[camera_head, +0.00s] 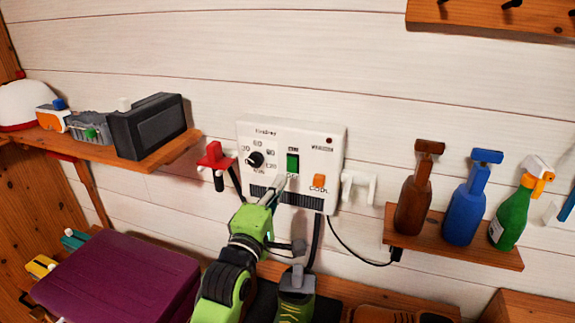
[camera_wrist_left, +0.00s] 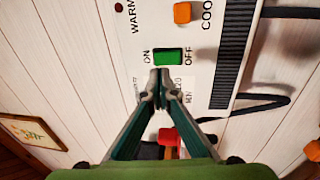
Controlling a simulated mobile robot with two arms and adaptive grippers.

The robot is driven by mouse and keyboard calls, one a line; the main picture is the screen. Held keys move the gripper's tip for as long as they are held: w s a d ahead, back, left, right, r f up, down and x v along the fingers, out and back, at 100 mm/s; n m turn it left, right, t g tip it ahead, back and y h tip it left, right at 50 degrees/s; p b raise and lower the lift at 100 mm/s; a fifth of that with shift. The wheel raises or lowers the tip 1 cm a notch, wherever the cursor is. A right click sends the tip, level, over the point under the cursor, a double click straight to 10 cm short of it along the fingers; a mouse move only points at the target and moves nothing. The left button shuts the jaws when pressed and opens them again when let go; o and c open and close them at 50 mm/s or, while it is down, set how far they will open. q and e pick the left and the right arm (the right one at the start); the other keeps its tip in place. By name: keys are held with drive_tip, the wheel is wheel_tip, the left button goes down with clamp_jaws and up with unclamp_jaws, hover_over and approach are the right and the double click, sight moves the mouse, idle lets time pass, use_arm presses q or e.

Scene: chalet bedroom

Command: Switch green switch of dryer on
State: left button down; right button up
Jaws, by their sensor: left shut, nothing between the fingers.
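The white dryer box (camera_head: 322,140) is mounted on the plank wall. Its green switch (camera_head: 292,164) sits near the middle of the front. In the left wrist view the green switch (camera_wrist_left: 168,57) lies between the ON and OFF labels. My left gripper (camera_head: 280,184) is shut and empty, its tips just below and left of the switch in the head view. In the wrist view the closed tips (camera_wrist_left: 158,78) are right beside the switch's edge; I cannot tell whether they touch. The gripper covers part of the panel. My right gripper is not in view.
An orange COOL switch (camera_head: 319,181) and a black dial (camera_head: 256,160) flank the green one. A bottle shelf (camera_head: 460,248) is further right. Black cables hang below the box.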

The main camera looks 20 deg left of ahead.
sight(291, 162)
use_arm(q)
drive_tip(key=w, duration=0.3)
drive_tip(key=w+p, duration=0.1)
drive_tip(key=shift+w+r, duration=0.15)
drive_tip(key=shift+r, duration=0.25)
drive_tip(key=shift+w+d, duration=0.1)
drive_tip(key=shift+w, duration=0.7)
drive_tip(key=p, duration=0.1)
drive_tip(key=r+p, duration=0.1)
drive_tip(key=p, duration=0.1)
drive_tip(key=shift+w, duration=0.2)
drive_tip(key=shift+f+g, duration=0.3)
drive_tip(key=shift+f, duration=0.05)
